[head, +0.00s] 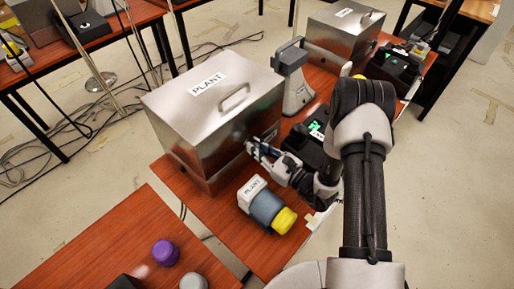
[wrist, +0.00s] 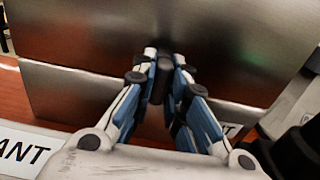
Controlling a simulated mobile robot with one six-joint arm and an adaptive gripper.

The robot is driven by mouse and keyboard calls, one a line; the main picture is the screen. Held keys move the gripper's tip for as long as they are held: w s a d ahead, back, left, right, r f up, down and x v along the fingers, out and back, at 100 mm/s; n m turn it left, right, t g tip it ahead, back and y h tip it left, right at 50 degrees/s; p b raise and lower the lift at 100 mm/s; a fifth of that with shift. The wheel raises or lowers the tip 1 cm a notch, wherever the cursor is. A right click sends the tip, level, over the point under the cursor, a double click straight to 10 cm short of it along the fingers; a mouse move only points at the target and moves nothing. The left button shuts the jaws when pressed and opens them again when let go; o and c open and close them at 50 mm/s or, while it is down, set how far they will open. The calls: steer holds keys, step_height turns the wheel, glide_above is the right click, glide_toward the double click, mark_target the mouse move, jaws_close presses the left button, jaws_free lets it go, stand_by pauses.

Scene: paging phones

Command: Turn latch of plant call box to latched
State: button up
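The plant call box is a brushed-metal box (head: 185,125) with a "PLANT" label and a top handle, standing on the red-brown table. Its metal front also fills the back of the wrist view (wrist: 240,60). My gripper (head: 250,146) is at the lower part of the box's front face. In the wrist view, my gripper (wrist: 166,70) has its two fingers close together on either side of a dark latch handle (wrist: 158,88), which stands roughly upright in the picture. The latch is largely hidden by my gripper in the head view.
A grey-blue device with a yellow cap (head: 268,209) and a "PLANT" tag stands in front of the box. A dark phone unit with a green display (head: 313,135) and a grey stand (head: 291,78) are to the right. A second metal box (head: 340,35) is behind.

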steer(key=o, duration=0.4)
steer(key=shift+o, duration=0.2)
steer(key=v, duration=1.2)
steer(key=shift+d, duration=0.1)
